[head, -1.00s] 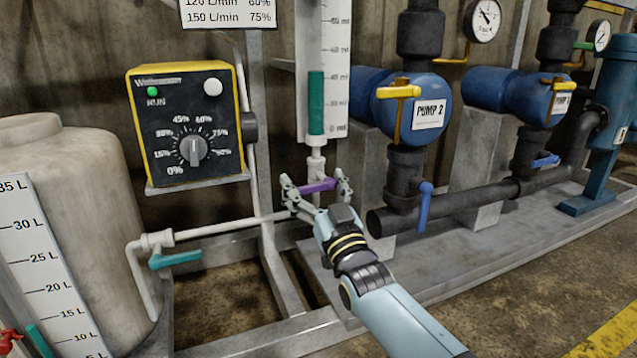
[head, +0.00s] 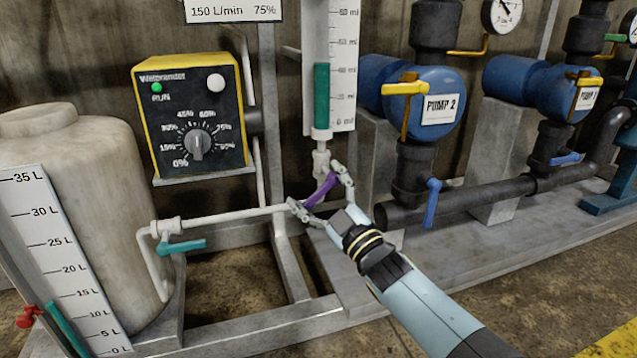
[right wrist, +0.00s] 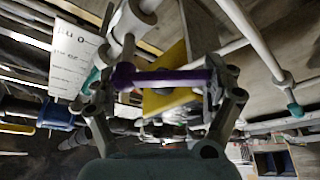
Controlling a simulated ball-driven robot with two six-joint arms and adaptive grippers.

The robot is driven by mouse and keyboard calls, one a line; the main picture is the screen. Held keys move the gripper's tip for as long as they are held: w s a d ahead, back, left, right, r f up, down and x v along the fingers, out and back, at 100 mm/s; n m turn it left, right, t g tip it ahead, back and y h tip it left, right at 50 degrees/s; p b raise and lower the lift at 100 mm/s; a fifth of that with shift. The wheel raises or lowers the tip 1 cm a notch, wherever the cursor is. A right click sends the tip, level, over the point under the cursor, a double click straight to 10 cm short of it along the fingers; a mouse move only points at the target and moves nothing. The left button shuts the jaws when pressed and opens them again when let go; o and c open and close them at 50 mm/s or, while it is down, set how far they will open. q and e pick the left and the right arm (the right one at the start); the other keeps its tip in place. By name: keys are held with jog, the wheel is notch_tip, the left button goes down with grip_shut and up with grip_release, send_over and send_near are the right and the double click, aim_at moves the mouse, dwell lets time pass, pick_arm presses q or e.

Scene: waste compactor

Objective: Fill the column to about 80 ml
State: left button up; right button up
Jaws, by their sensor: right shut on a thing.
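The clear column (head: 308,60) stands upright at the upper middle in the head view, beside a white ml scale (head: 344,60). Teal liquid (head: 321,95) fills its lower part, with its top slightly above what looks like the 40 ml mark. Below the column is a white valve fitting (head: 321,163) with a purple valve handle (head: 318,192). My right gripper (head: 320,193) is shut on this handle, which slants up to the right. The right wrist view shows the purple handle (right wrist: 165,78) between both fingers. My left gripper is not in view.
A yellow-black control box (head: 190,115) with a dial and lit green RUN lamp is left. A white tank (head: 85,200) with a litre scale (head: 60,255) stands far left. A teal-handled valve (head: 182,246) is on its pipe. Blue Pump 2 (head: 425,95) stands right of the column.

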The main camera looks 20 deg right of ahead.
jog(key=shift+f+n, duration=0.2)
jog(key=shift+n, duration=0.4)
jog(key=o, duration=1.5)
jog(key=v, duration=1.2)
jog(key=shift+d+r, duration=0.15)
jog(key=shift+d, duration=0.05)
